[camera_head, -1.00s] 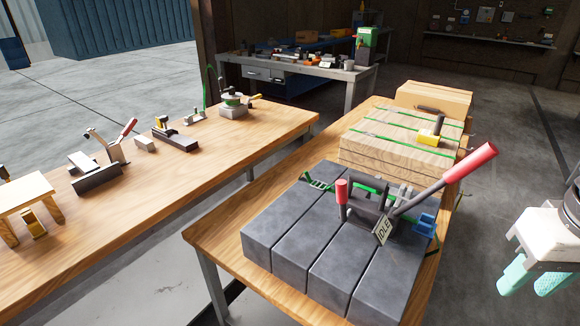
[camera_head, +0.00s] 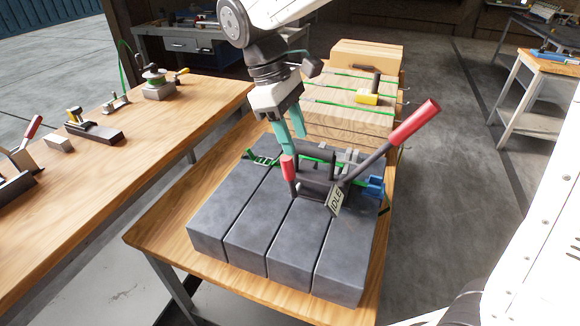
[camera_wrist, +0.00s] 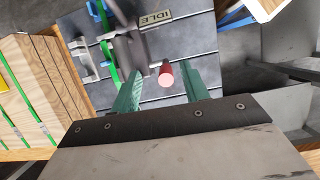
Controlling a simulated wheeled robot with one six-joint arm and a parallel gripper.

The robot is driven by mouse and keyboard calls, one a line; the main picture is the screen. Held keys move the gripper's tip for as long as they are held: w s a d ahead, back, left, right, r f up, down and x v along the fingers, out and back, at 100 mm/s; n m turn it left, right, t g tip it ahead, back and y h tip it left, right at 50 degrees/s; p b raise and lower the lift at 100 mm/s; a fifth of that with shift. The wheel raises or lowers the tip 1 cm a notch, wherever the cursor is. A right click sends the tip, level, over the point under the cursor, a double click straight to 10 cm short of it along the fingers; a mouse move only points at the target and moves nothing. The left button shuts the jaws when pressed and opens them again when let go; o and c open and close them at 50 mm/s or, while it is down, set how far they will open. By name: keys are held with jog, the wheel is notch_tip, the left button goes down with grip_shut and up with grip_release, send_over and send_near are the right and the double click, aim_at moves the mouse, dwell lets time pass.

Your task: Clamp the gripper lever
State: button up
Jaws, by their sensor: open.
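The strapping tool (camera_head: 318,182) sits on dark steel blocks (camera_head: 250,225). It has a short upright lever with a red grip (camera_head: 290,178) and a long tilted lever with a red handle (camera_head: 413,122). An IDLE tag (camera_head: 336,200) hangs at its front; the tag also shows in the wrist view (camera_wrist: 156,20). My gripper (camera_head: 296,148) is open, fingers pointing down, just above the short lever. In the wrist view the red grip (camera_wrist: 166,76) appears end-on between the green fingers, nearer the right one. Contact with the grip cannot be told.
A green strap (camera_head: 264,159) runs across the blocks through the tool, with a blue clip (camera_head: 375,187) at right. Behind lie strapped wooden boards (camera_head: 330,110) with a yellow tool (camera_head: 368,98). A workbench (camera_head: 150,150) with other tools stands at left.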

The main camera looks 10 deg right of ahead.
aim_at(290, 168)
jog(key=shift+n+h, duration=0.4)
jog(key=shift+n, duration=0.3)
jog(key=f, duration=0.9)
jog(key=shift+w+a, duration=0.15)
jog(key=shift+a, duration=0.15)
grip_shut()
jog(key=shift+d, duration=0.1)
